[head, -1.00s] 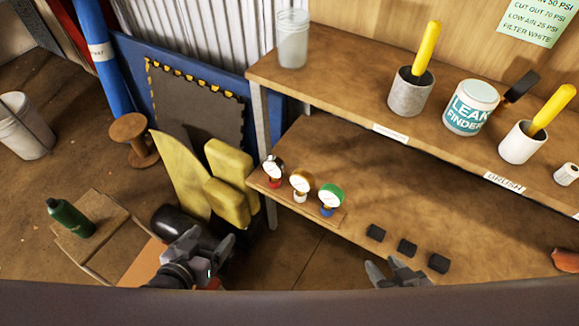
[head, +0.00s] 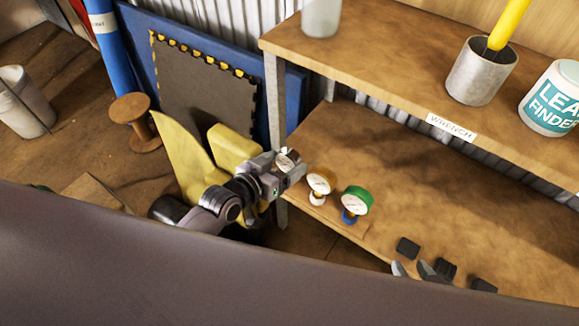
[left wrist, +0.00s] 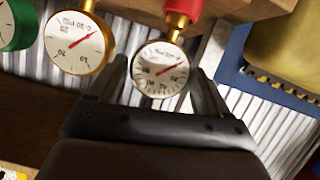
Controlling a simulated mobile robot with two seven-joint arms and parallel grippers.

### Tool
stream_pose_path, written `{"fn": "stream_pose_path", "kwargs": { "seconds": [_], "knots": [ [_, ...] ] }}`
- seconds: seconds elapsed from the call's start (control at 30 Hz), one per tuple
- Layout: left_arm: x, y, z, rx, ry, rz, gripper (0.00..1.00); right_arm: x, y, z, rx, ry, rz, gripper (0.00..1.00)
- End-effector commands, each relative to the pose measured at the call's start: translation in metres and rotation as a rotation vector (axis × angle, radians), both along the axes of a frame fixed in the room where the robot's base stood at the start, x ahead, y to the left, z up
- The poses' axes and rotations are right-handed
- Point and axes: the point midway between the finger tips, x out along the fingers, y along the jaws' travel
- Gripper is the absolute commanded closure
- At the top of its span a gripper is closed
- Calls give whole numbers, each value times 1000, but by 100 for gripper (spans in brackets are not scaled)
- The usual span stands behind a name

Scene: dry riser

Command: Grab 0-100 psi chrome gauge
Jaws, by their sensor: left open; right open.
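The chrome gauge (head: 288,161) stands at the left end of the gauge row on the lower shelf, partly hidden by my left gripper (head: 288,172). In the left wrist view the chrome gauge (left wrist: 160,70) lies between the fingertips of the open left gripper (left wrist: 162,92), its dial facing the camera; its print is too small to read surely. The brass gauge (head: 319,183) is beside it and also shows in the left wrist view (left wrist: 77,43). The green gauge (head: 356,201) is furthest right. My right gripper (head: 418,270) is open and empty at the shelf's front edge, partly cut off.
Black blocks (head: 408,248) lie near the front of the lower shelf (head: 430,190). The upper shelf (head: 390,80) holds a metal cup (head: 482,75) and a leak finder tub (head: 552,100). Yellow padding (head: 232,148) stands left of the shelf.

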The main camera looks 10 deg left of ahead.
Motion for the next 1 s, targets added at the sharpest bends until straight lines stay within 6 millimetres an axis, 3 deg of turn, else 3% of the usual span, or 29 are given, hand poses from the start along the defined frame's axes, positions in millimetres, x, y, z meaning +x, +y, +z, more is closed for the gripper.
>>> {"fn": "stream_pose_path", "kwargs": {
  "seconds": [0.2, 0.53, 0.57, 0.67, 1.0],
  "knots": [
    [25, -12, -13, 0, -1, 0, 22, -2, 0, -14, 0, 5, 0, 55],
    [29, -14, -14, 0, 0, 0, 22, -5, 0, -17, 3, 11, -5, 55],
    [29, -14, -14, 0, 0, 0, 29, -5, 1, -17, 3, 11, -5, 55],
    [29, -14, -14, 0, 0, 0, 61, -5, 1, -16, 3, 11, -5, 55],
    [30, -14, -10, 0, -3, 0, 64, -3, 0, -14, 4, 8, -5, 55]
  ]
}}
